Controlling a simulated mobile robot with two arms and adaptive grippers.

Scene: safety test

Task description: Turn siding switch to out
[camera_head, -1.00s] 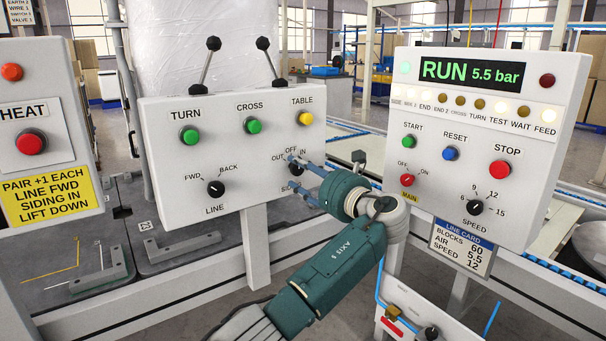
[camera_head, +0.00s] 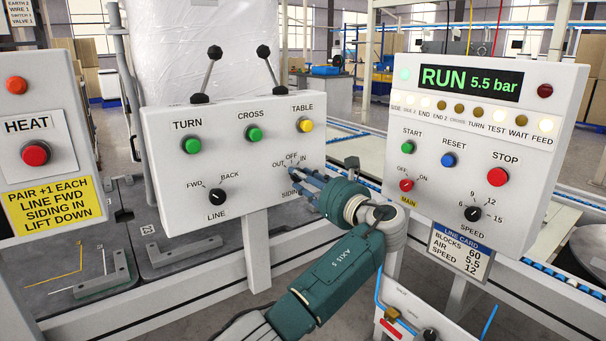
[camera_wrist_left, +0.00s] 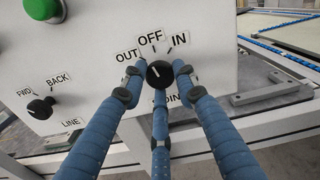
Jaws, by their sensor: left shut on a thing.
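The siding switch (camera_wrist_left: 159,74) is a round black knob on the white control panel (camera_head: 240,165), with OUT, OFF and IN labels around its top. A pale mark shows on the left part of its face, slanting up towards the OUT and OFF side; its exact setting is hard to tell. My left gripper (camera_head: 297,173) has its blue fingers at this knob and hides most of it in the head view. In the left wrist view its fingers (camera_wrist_left: 158,80) stand around the knob, left, right and below, shut on it. My right gripper is not in view.
The LINE knob (camera_head: 217,196) sits left of the siding switch. TURN (camera_head: 190,146), CROSS (camera_head: 254,133) and TABLE (camera_head: 304,125) buttons are above, with two levers on top. A RUN panel (camera_head: 470,150) with STOP (camera_head: 497,177) stands close right of my arm.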

